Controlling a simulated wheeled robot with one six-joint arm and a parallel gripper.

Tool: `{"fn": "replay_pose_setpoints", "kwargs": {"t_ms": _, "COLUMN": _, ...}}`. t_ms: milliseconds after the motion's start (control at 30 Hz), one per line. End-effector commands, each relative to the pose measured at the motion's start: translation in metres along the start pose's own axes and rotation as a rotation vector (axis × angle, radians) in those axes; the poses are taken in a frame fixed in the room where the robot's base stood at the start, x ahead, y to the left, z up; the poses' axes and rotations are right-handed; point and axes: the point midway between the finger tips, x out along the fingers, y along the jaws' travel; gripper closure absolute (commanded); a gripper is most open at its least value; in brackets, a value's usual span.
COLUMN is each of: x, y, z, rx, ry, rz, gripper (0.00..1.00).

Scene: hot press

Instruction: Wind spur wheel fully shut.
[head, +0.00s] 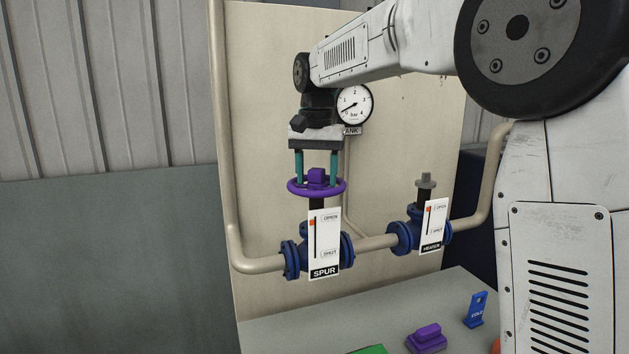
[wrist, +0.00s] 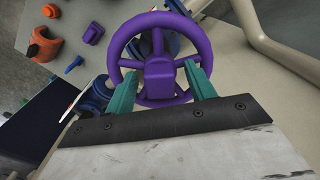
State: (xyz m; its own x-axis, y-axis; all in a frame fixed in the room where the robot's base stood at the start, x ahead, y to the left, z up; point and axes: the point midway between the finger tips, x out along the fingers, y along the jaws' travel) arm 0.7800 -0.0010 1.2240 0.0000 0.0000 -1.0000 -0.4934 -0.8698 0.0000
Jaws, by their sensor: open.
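The purple spur wheel (head: 292,187) sits level on top of the blue spur valve (head: 293,259), with a square purple hub block at its centre. A white plate (head: 325,245) labelled SPUR hangs on the valve, with a red mark near its OPEN end. My gripper (head: 317,182) points straight down from above the wheel. Its two teal fingers stand on either side of the hub block. In the wrist view the wheel (wrist: 121,45) lies under my gripper (wrist: 163,84), with gaps between the fingers and the hub.
A gauge (head: 355,104) is on the panel behind my wrist. A purple block (head: 427,339) and a blue tag (head: 476,310) are on the bench (head: 290,334).

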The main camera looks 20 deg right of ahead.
Motion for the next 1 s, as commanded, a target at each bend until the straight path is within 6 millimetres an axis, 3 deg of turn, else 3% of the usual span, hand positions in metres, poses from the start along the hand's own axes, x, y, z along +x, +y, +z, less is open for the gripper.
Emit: {"fn": "replay_pose_setpoints", "kwargs": {"t_ms": 1000, "x": -0.0001, "y": 0.0001, "z": -0.0001, "rx": -1.058, "ry": 0.0, "rz": 0.0, "gripper": 0.45}}
